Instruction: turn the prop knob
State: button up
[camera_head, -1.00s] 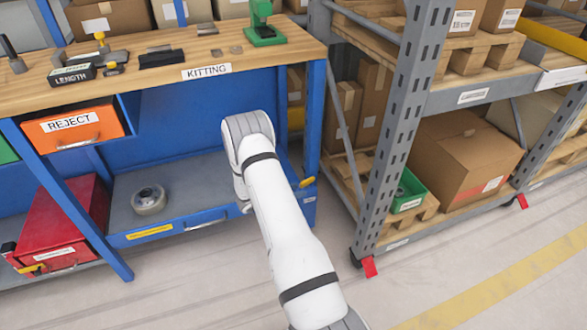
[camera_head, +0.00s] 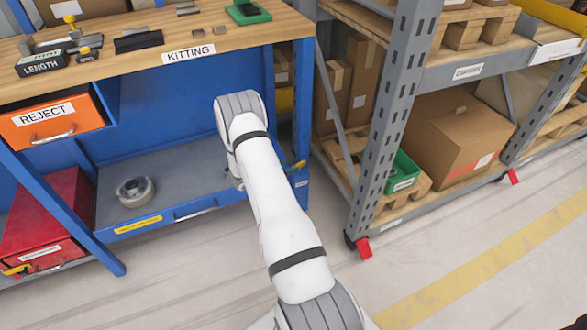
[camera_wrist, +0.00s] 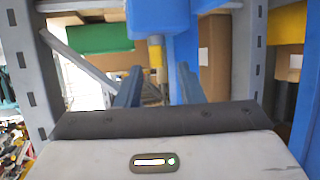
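A small yellow knob-like part (camera_head: 299,164) shows at the right end of the bench's lower shelf, by the blue leg. In the wrist view a yellow cylinder (camera_wrist: 156,54) hangs under a blue block, ahead and between my fingers; it may be the same knob, but I cannot be sure. My gripper (camera_wrist: 158,88) is open, with two dark blue fingers apart and nothing seen held between them. In the head view my white arm reaches toward the bench's lower right and hides the gripper.
The blue kitting bench (camera_head: 290,110) has a lower shelf (camera_head: 195,185) with a grey roll (camera_head: 136,191) on it. A grey rack upright (camera_head: 385,130) stands close to the right, with a green bin (camera_head: 403,172) and cartons. Floor in front is clear.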

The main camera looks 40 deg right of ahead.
aim_at(296, 165)
jog(key=shift+b+x, duration=0.35)
jog(key=shift+x, duration=1.55)
